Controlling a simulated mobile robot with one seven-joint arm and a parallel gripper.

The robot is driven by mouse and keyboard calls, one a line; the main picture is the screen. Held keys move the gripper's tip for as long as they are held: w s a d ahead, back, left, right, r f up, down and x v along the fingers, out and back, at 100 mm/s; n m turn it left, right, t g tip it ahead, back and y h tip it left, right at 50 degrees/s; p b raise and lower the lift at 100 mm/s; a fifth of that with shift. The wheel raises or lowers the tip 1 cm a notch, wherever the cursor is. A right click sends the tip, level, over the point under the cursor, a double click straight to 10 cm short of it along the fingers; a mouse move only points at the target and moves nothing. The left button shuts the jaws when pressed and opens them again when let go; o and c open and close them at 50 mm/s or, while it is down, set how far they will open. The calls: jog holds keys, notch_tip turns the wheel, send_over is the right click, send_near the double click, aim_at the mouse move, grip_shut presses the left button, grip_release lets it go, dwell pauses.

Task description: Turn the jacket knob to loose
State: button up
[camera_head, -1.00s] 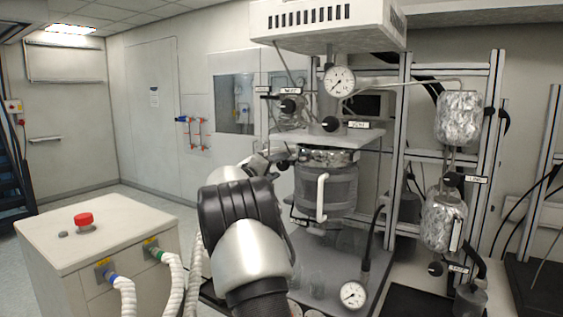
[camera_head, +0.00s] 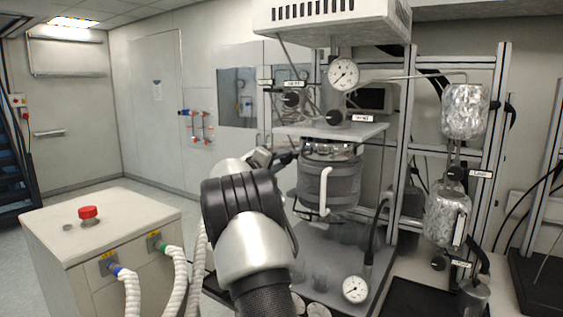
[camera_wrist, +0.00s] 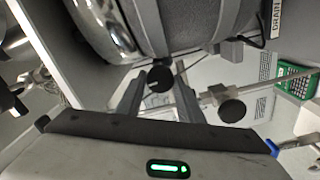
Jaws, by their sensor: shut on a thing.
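My gripper (camera_wrist: 160,92) comes up from the bottom of the wrist view, its two grey fingers either side of a round black knob (camera_wrist: 160,78). They are shut on it; no label for this knob is readable. In the head view my gripper (camera_head: 284,158) is small and partly hidden behind my arm, at the left side of the jacketed reactor vessel (camera_head: 345,187). The grey-wrapped vessel with its shiny metal top also fills the top of the wrist view (camera_wrist: 190,22).
A second black knob (camera_wrist: 231,109) sits close to the right finger. A label reading DRAIN (camera_wrist: 277,18) is at the upper right. A pressure gauge (camera_head: 343,73) is above the vessel, and another (camera_head: 355,289) is below. A cabinet with a red button (camera_head: 88,212) stands left.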

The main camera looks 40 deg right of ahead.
jog(key=n, duration=1.1)
jog(key=shift+r+p, duration=0.1)
jog(key=shift+p, duration=0.3)
jog(key=shift+n, duration=0.3)
jog(key=o, duration=1.1)
jog(key=shift+c, duration=0.2)
